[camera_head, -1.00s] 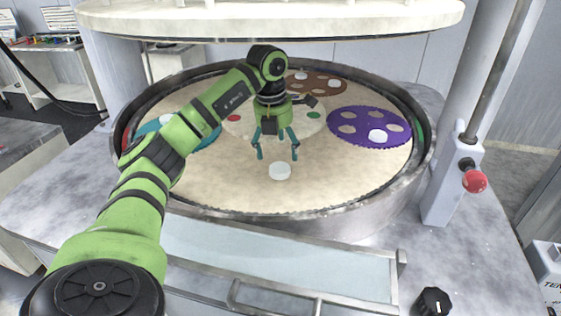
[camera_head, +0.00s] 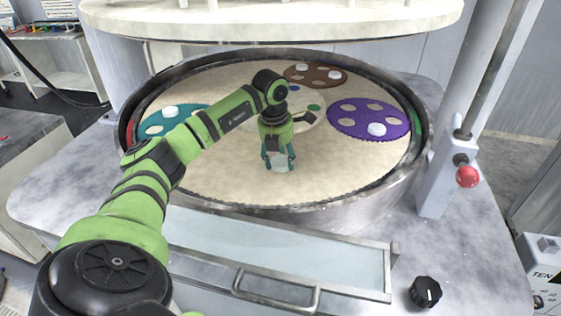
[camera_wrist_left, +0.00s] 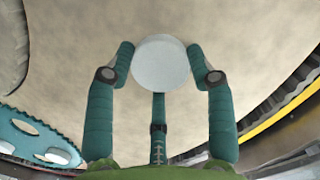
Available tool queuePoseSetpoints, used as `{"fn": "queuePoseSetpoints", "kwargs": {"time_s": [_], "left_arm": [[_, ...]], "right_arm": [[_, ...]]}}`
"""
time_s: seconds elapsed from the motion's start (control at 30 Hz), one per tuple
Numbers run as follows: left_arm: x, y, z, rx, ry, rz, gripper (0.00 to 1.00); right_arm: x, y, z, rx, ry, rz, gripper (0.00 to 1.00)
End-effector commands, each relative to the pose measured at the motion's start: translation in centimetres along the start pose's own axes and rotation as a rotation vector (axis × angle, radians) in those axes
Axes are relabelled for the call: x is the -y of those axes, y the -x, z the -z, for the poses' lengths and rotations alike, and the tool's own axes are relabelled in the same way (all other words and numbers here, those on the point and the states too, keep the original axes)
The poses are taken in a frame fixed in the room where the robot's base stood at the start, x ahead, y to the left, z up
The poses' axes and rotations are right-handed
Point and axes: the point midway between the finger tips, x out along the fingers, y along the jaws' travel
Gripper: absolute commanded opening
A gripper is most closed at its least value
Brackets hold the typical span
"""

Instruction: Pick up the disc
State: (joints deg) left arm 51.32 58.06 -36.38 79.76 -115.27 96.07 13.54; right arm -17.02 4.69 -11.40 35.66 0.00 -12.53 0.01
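The disc (camera_head: 280,161) is small, round and white, at the front middle of the round beige platen (camera_head: 225,180). My left gripper (camera_head: 279,158) has come down over it from above, with teal fingers on both sides. In the left wrist view the disc (camera_wrist_left: 160,63) sits between the fingertips (camera_wrist_left: 160,60), which appear to touch its edge on the left and right. The gripper is shut on the disc. I cannot tell whether the disc still rests on the platen. My right gripper is not in view.
A purple carrier (camera_head: 347,118) with a white disc lies to the right, a brown carrier (camera_head: 315,82) at the back and a teal carrier (camera_head: 154,129) at the left. A white carrier (camera_head: 312,120) lies partly behind my gripper. The platen's raised metal rim (camera_head: 352,205) surrounds them.

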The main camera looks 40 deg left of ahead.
Motion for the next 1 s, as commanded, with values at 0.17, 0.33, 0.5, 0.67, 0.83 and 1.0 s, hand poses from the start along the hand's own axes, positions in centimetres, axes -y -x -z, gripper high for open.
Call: {"fn": "queuePoseSetpoints", "kwargs": {"time_s": [0.17, 0.33, 0.5, 0.67, 0.83, 1.0], "left_arm": [[0.0, -0.1, 0.0, -0.001, 0.0, 0.0, 0.18], [0.0, 0.0, 0.0, -0.001, -0.001, 0.0, 0.18], [0.0, 0.9, -0.2, 0.003, -0.001, 0.0, 0.18], [0.1, 2.6, -0.5, 0.005, -0.001, 0.001, 0.18], [2.7, 2.9, -1.7, 0.003, -0.007, 0.004, 0.18], [6.4, 2.7, -3.3, 0.002, -0.006, 0.004, 0.18]], "right_arm": [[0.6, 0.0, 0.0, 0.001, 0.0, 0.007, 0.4], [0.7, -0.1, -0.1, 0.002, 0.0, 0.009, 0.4], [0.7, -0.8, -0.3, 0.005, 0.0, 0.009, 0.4], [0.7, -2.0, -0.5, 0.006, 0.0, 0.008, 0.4], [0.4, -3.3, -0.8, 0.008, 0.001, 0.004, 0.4], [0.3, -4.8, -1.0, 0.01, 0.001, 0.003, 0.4]]}}
